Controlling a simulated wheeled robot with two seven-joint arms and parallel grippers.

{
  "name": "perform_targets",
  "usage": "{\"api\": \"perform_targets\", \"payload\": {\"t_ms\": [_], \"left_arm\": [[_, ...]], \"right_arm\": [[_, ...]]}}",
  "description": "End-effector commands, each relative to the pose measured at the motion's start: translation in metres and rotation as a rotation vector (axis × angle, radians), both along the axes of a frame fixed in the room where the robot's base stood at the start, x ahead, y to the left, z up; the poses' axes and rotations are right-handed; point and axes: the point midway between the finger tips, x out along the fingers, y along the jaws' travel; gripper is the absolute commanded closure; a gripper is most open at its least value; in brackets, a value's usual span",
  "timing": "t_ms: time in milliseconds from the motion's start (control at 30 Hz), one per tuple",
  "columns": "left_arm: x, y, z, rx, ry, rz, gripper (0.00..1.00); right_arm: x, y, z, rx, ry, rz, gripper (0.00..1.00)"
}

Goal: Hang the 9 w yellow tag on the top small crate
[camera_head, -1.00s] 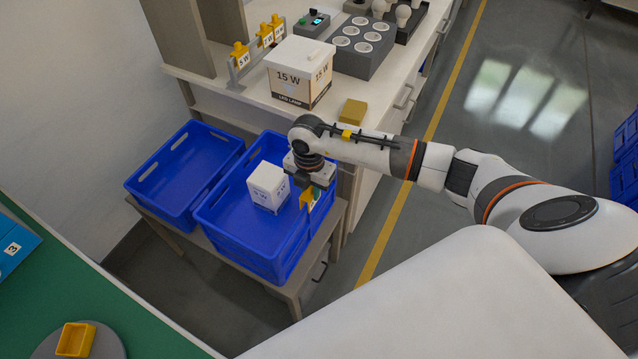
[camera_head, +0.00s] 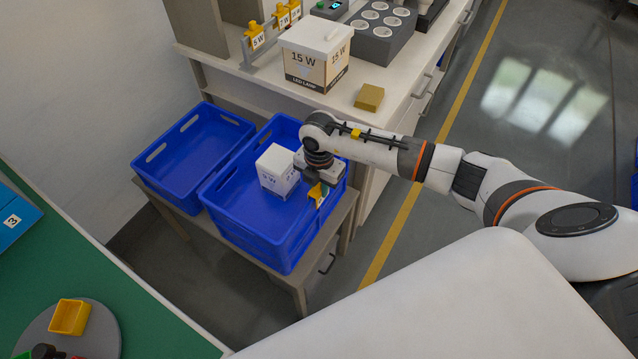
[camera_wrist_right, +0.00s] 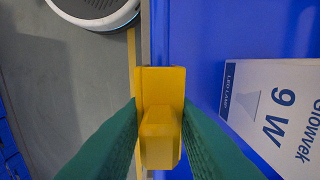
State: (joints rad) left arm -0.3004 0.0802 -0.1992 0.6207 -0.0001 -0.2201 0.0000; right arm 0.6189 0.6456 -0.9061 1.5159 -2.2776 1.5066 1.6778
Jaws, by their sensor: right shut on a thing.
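My right gripper (camera_head: 321,186) is at the right rim of the right-hand blue crate (camera_head: 238,225). In the right wrist view its green fingertips (camera_wrist_right: 160,118) are shut on the yellow tag (camera_wrist_right: 160,85). The tag also shows in the head view (camera_head: 317,191), with a pale label part below it. In the wrist view the tag lies over the crate's edge line; I cannot tell whether it touches the rim. A white 9 W lamp box (camera_wrist_right: 275,110) stands inside this crate and also shows in the head view (camera_head: 277,170). My left gripper is not in view.
A second, empty blue crate (camera_head: 165,183) stands to the left on the same low table. Behind are a 15 W box (camera_head: 315,60), a mustard block (camera_head: 369,97) and a rack of yellow tags (camera_head: 256,36). A yellow tray (camera_head: 70,316) sits at lower left.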

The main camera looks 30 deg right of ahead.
Motion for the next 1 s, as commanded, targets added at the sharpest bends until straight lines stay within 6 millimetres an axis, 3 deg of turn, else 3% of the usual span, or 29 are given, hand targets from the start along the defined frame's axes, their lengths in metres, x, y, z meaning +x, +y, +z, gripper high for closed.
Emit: {"api": "perform_targets", "payload": {"t_ms": [233, 267, 400, 767, 1000], "left_arm": [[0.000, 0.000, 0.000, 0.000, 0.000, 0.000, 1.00], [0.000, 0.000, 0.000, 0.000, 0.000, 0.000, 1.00], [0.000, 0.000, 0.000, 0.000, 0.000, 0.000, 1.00], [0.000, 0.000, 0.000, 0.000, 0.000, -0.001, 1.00], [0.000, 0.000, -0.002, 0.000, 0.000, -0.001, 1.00]], "right_arm": [[0.000, 0.000, 0.000, 0.000, 0.000, 0.000, 0.97], [0.000, 0.000, 0.000, 0.000, 0.000, 0.000, 0.74], [0.000, 0.000, 0.000, 0.000, 0.000, 0.000, 0.51], [0.000, 0.000, 0.004, 0.000, -0.001, 0.001, 0.50], [0.002, 0.000, 0.045, 0.000, -0.007, 0.001, 0.50]]}}
